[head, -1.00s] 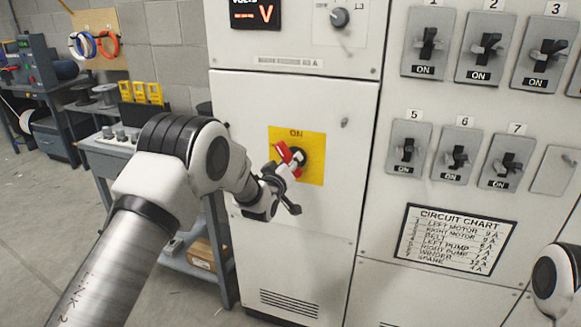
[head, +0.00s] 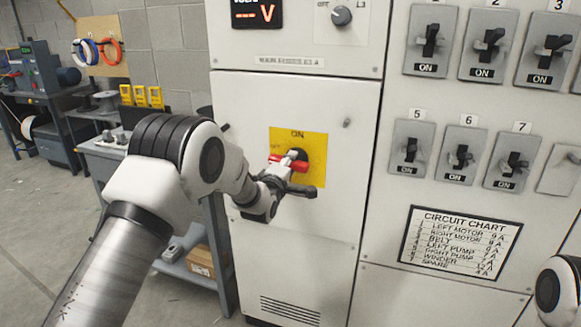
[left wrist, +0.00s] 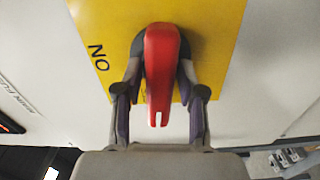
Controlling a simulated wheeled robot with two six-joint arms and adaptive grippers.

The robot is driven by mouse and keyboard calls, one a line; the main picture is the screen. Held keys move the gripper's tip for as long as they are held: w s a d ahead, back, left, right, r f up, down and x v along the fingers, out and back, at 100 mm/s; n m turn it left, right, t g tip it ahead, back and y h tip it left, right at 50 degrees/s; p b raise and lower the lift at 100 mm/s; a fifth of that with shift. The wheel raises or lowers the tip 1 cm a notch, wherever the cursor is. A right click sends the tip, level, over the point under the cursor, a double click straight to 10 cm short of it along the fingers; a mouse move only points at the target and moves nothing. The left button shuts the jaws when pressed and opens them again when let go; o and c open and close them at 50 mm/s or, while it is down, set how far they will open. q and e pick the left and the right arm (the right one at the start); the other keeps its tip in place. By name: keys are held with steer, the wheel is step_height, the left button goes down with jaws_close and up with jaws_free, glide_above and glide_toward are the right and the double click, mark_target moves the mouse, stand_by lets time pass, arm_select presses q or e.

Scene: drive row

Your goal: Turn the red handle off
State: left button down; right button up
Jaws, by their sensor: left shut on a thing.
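The red handle (head: 300,166) sits on a yellow plate (head: 316,150) on the white cabinet door. In the head view it lies nearly level, with the word ON above it and small, blurred lettering to its left. My left gripper (head: 283,172) is shut on the handle, partly hiding it. In the left wrist view the red handle (left wrist: 162,75) stands between the two fingers of my left gripper (left wrist: 160,92), one on each side. My right gripper is out of view; only a part of my right arm shows at the right edge.
Numbered switches (head: 431,42) marked ON and a circuit chart (head: 460,243) are on the panel to the right. A selector knob (head: 341,16) is above the door. A workbench (head: 104,150) with a cardboard box (head: 201,260) below stands left of the cabinet.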

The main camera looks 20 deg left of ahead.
arm_select(q)
steer(key=shift+n, duration=0.6)
steer(key=shift+f, duration=0.1)
steer(key=c, duration=0.9)
jaws_free()
steer(key=shift+s, duration=0.1)
steer(key=s, duration=1.2)
steer(key=shift+a, duration=0.25)
steer(key=shift+w, duration=0.1)
